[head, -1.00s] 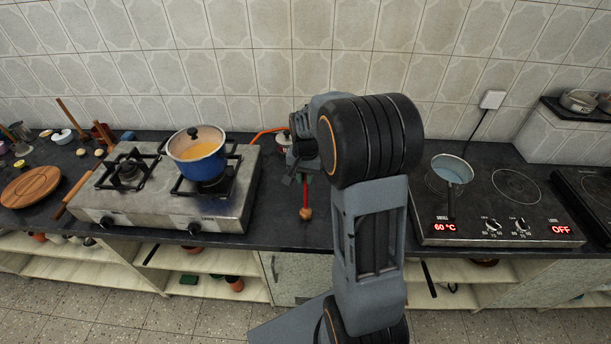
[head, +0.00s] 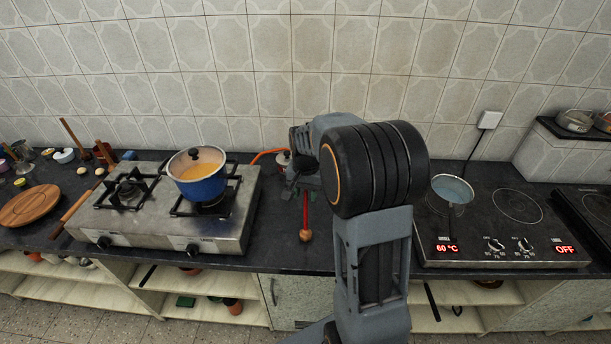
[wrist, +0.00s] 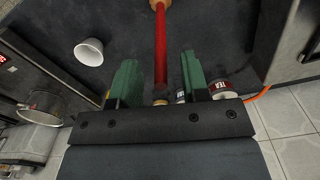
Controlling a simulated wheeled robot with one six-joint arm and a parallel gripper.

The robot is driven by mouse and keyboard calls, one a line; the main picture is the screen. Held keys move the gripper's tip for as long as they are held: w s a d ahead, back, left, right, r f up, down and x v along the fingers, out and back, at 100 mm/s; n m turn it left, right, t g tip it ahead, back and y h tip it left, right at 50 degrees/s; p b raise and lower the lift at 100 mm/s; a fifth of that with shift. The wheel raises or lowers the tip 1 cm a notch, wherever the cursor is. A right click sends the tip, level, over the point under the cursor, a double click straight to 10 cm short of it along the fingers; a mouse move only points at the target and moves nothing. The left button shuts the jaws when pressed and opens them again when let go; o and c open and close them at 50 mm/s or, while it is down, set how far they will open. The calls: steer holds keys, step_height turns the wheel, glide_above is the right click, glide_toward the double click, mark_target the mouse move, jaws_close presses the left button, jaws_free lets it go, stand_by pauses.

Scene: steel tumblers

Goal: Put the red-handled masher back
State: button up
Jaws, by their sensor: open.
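The red-handled masher (head: 306,212) is on the dark counter between the gas stove and the hot plate, its wooden knob towards the counter's front edge. In the wrist view its red handle (wrist: 161,45) runs between the two green fingers of my gripper (wrist: 159,78), with a visible gap on each side. My gripper is open. In the head view my gripper (head: 304,176) is over the far part of the handle, partly hidden by my arm. The masher's head is hidden in both views.
A blue pot (head: 200,184) sits on the gas stove (head: 150,222) to the left. A saucepan (head: 453,189) sits on the hot plate to the right.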

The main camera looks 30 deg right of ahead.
step_height(320, 180, up, 9)
steer(key=shift+r, duration=0.2)
steer(key=s+a+n+t, duration=0.2)
steer(key=s+a+n, duration=0.2)
steer(key=s, duration=0.4)
steer(key=s+a+n+t, duration=0.2)
steer(key=s+a+n, duration=0.2)
steer(key=s, duration=0.4)
steer(key=shift+a+f, duration=0.35)
steer(key=shift+a, duration=0.25)
